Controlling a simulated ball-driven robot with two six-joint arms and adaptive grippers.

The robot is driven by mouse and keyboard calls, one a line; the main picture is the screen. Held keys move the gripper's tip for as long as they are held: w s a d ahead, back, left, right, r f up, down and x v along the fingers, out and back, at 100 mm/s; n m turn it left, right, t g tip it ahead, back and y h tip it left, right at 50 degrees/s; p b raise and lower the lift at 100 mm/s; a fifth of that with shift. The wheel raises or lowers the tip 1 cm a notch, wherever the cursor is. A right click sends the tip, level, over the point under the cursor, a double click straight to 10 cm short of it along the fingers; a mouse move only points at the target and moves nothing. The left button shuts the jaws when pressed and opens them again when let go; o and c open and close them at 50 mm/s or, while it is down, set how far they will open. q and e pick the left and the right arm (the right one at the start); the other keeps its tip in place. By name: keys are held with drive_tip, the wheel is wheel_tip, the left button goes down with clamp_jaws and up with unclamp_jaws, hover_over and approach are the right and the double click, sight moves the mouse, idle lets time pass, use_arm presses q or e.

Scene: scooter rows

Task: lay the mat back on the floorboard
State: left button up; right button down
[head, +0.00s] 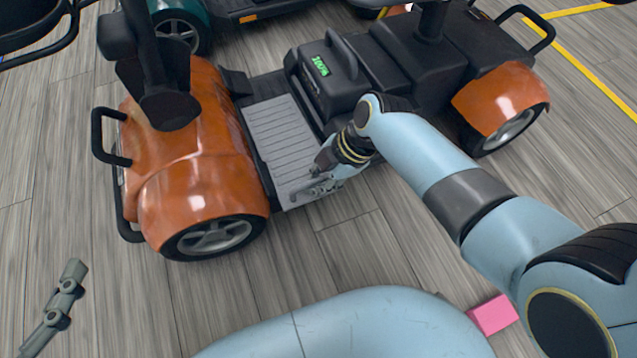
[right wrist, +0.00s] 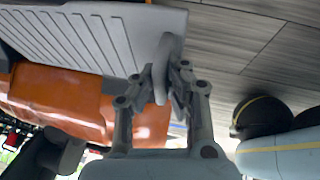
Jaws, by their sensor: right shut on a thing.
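The grey ribbed mat (head: 284,140) is over the floorboard (head: 258,167) of the orange scooter (head: 205,150), between its front body and its battery box. A dark strip of floorboard shows along the mat's left side. My right gripper (head: 314,187) is at the mat's near end. In the right wrist view the right gripper (right wrist: 168,88) is shut on a grey tab at the edge of the mat (right wrist: 85,35). I cannot tell whether the mat touches the floorboard all over. Part of my left gripper (head: 62,300) shows at the lower left; its opening is not clear.
A pink box (head: 493,314) is on the wooden floor at the lower right, partly behind my arm. A teal scooter (head: 180,30) stands behind the orange one. Yellow lines (head: 590,80) mark the floor at right. The floor before the scooter is mostly bare.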

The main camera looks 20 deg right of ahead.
drive_tip(key=shift+f+b, duration=0.35)
drive_tip(key=shift+f, duration=0.35)
use_arm(q)
drive_tip(key=w+r+t, duration=0.3)
drive_tip(key=r, duration=0.3)
drive_tip(key=shift+w+d+h, duration=0.3)
drive_tip(key=shift+w, duration=0.1)
use_arm(e)
drive_tip(key=c, duration=1.5)
unclamp_jaws()
drive_tip(key=shift+r, duration=0.1)
use_arm(q)
drive_tip(key=s+a+f+g+y+p, duration=0.1)
drive_tip(key=s+f+g+p, duration=0.1)
drive_tip(key=s+f+g, duration=0.6)
use_arm(e)
drive_tip(key=v, duration=0.3)
drive_tip(key=shift+r, duration=0.15)
drive_tip(key=p+v, duration=0.2)
drive_tip(key=v, duration=0.1)
drive_tip(key=shift+d+r, duration=0.1)
use_arm(q)
drive_tip(key=shift+a+r+n+g+y+p, duration=0.2)
drive_tip(key=shift+r+g+p, duration=0.35)
drive_tip(key=shift+g+p, duration=0.5)
drive_tip(key=shift+a+r+n+g+y+p, duration=0.15)
drive_tip(key=shift+r+g+p, duration=0.45)
drive_tip(key=shift+g, duration=0.75)
use_arm(e)
drive_tip(key=shift+v, duration=2.65)
